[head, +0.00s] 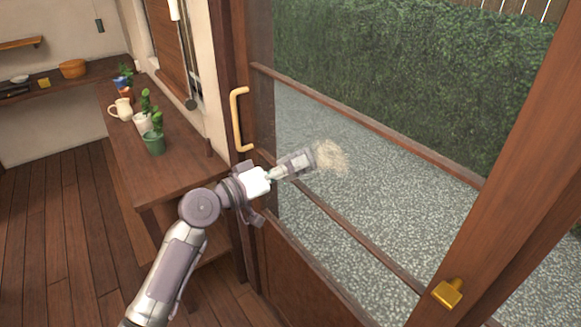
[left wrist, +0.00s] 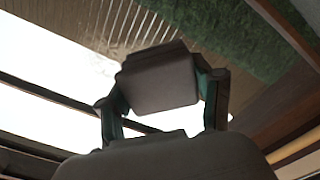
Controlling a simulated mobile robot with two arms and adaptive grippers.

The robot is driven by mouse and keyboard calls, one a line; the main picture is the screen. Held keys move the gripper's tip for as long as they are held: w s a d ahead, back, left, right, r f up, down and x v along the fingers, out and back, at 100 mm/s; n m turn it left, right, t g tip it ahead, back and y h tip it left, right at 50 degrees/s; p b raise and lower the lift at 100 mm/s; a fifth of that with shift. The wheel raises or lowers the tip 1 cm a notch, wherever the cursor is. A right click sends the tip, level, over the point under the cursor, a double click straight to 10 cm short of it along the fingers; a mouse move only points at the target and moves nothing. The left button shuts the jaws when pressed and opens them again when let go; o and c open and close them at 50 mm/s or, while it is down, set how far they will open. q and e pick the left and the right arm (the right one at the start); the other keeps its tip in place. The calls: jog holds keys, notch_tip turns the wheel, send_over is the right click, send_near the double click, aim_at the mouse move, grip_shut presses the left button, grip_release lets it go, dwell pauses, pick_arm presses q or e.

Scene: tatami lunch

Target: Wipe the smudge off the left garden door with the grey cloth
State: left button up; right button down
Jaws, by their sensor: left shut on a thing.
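The left garden door is a wooden frame with glass panes, and its wooden rail (head: 350,115) crosses the glass. A beige, streaky smudge (head: 332,157) is on the glass just right of my left gripper (head: 290,165). The left gripper is shut on the grey cloth (left wrist: 160,78), which shows as a dark grey folded block between the fingers in the left wrist view. The cloth is at the smudge's left edge in the head view; I cannot tell whether it touches the glass. My right gripper is not in view.
A tan door handle (head: 238,118) stands out left of the glass. A wooden bench (head: 175,180) with potted cacti (head: 154,143) and a cream jug (head: 121,109) stands left of the door. The plank floor (head: 60,230) is clear.

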pick_arm(q)
jog(key=shift+w+d, duration=0.2)
jog(key=shift+d, duration=0.05)
jog(key=shift+w+d, duration=0.35)
jog(key=shift+d, duration=0.15)
jog(key=shift+s, duration=0.1)
dwell(0.3)
